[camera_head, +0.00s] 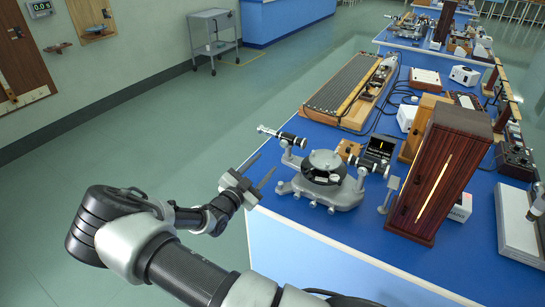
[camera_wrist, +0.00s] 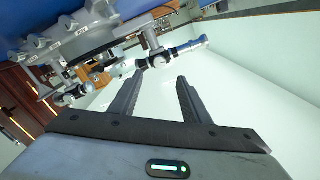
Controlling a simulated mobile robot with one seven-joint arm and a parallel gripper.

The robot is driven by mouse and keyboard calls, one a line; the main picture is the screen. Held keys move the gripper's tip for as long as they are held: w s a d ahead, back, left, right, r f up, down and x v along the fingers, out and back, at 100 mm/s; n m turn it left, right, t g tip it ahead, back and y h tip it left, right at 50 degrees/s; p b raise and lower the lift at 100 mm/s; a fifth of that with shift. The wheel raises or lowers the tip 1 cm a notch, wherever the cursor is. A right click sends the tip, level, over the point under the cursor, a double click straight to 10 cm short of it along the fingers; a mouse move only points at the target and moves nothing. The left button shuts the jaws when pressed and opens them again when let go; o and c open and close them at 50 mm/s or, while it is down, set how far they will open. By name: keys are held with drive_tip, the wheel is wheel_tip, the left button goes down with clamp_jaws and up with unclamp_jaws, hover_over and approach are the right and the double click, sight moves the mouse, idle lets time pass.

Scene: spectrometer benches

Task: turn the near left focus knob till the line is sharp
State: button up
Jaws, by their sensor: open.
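A grey spectrometer (camera_head: 322,172) with a dark round table stands at the near left corner of the blue bench. Its tube (camera_head: 283,137) points out to the left over the bench edge. Which part is the focus knob is too small to tell. A small dark display (camera_head: 379,146) with a short yellow line stands behind the spectrometer; its sharpness cannot be judged. My gripper (camera_head: 264,167) is open and empty, left of the spectrometer and apart from it. It also shows in the wrist view (camera_wrist: 160,78).
A tall dark wooden box (camera_head: 440,175) stands right of the spectrometer. A long ribbed board (camera_head: 345,88) lies behind it, with cables alongside. A grey cart (camera_head: 213,38) stands by the wall. The green floor left of the bench is clear.

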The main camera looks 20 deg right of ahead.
drive_tip(key=v, duration=0.6)
idle(0.3)
drive_tip(key=s+d+r+m+g+y, duration=0.3)
drive_tip(key=s+r+m+g, duration=0.4)
drive_tip(key=m, duration=0.8)
drive_tip(key=s+d+r+m+g+y, duration=0.2)
drive_tip(key=s+r+m+g, duration=0.2)
drive_tip(key=s+m, duration=0.75)
drive_tip(key=s+a+r+m+t+y, duration=0.2)
drive_tip(key=s+a+r+m+y, duration=0.1)
drive_tip(key=m, duration=0.6)
drive_tip(key=s+a+r+m+t+y+p, duration=0.1)
drive_tip(key=s+a+r+m+y, duration=0.2)
drive_tip(key=s+r+m, duration=0.2)
drive_tip(key=s+a+r+m+t+y+p, duration=0.1)
drive_tip(key=s+a+r+m+t+y, duration=0.1)
drive_tip(key=r+m, duration=0.7)
drive_tip(key=s+a+m+y, duration=0.1)
drive_tip(key=s+m, duration=0.1)
drive_tip(key=m, duration=0.4)
drive_tip(key=shift+a+r+t, duration=0.2)
drive_tip(key=shift+a+t, duration=0.1)
drive_tip(key=shift+a, duration=0.1)
